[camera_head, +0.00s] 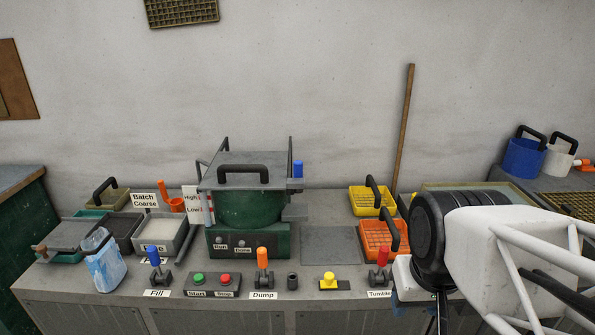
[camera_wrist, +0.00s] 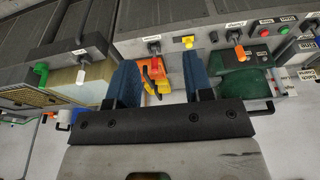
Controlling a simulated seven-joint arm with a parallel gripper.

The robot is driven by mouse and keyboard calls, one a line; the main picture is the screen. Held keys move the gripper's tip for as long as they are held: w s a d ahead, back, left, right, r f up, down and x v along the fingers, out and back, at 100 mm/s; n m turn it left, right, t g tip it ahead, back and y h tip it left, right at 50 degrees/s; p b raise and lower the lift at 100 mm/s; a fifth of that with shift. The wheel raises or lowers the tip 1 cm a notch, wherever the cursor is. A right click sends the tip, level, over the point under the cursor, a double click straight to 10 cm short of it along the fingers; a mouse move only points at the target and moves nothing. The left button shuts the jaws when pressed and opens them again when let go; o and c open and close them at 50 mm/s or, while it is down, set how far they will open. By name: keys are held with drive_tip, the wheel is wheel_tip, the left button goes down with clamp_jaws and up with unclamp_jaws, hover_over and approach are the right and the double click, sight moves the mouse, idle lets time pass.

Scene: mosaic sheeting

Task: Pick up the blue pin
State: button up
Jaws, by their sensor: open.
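The blue pin (camera_head: 298,169) is a small upright blue cylinder. It stands at the right edge of the grey lid assembly on the green drum machine (camera_head: 250,208) in the head view. I cannot make out the blue pin in the wrist view. My gripper (camera_wrist: 161,78) shows two blue fingers set wide apart, with nothing held between them. My arm is at the right of the head view, well to the right of the pin, and its gripper is mostly hidden there.
An orange basket (camera_head: 379,239) and a yellow basket (camera_head: 371,200) with black handles stand between the drum and my arm. Levers line the bench front, including a blue-topped one (camera_head: 152,254) at Fill. A bare grey plate (camera_head: 331,246) lies right of the drum.

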drive_tip(key=shift+o, duration=1.2)
